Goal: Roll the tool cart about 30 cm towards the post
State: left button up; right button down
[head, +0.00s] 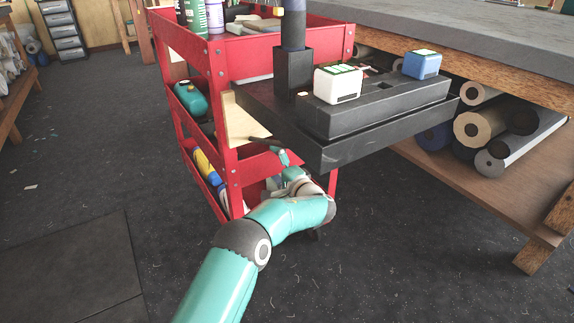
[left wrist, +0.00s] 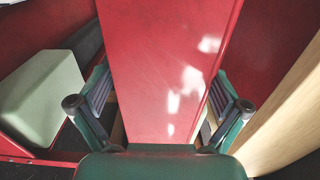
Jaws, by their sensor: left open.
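The red tool cart (head: 218,110) stands upright in the middle of the head view, with bottles and other items on its shelves. My left arm reaches in low to the cart, and my left gripper (head: 274,150) is beside its near side, partly hidden. In the left wrist view a flat red part of the cart (left wrist: 170,70) runs between the two fingers of my left gripper (left wrist: 160,108). The fingers are open, one on each side of it. I cannot tell whether they touch it. I cannot make out the task's post. My right gripper is out of view.
A workbench (head: 480,32) stands at the right, with several canvas rolls (head: 480,124) on its lower shelf. A flat dark mat (head: 75,265) lies on the floor at the lower left. The grey floor left of the cart is mostly clear. Drawers (head: 62,30) stand far back.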

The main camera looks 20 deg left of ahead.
pick_arm(q)
jog(key=shift+w+a, duration=0.4)
jog(key=shift+a, duration=0.05)
jog(key=c, duration=1.5)
jog(key=shift+o, duration=0.2)
jog(key=shift+f+b, duration=0.2)
jog(key=shift+b, duration=0.1)
jog(key=shift+s+f, duration=0.1)
jog(key=shift+f, duration=0.05)
